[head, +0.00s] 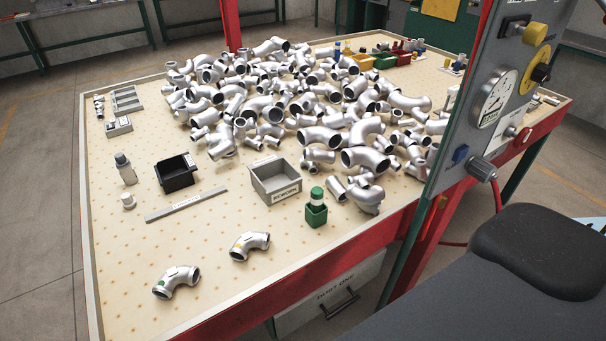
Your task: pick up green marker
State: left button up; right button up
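The green marker (317,194) stands upright in a small green square holder (316,215) near the front edge of the table. Its green cap and a pale band below it show above the holder; its lower part is hidden inside. The holder is just right of the grey bin labelled REWORK (277,185) and left of some silver pipe fittings. Neither of my grippers is in the head view.
A large heap of silver pipe elbows (300,100) covers the table's middle and back. Two elbows (177,282) lie apart at the front left. A black box (177,174), a ruler (187,204) and a bottle (125,169) are at left. A gauge panel (490,110) rises at right.

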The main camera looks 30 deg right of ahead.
aim_at(317, 195)
jog(key=z, duration=1.05)
jog(key=j+u, duration=0.1)
jog(key=u, duration=0.65)
jog(key=i+j+u, duration=0.1)
jog(key=u, duration=0.3)
jog(key=z, duration=1.3)
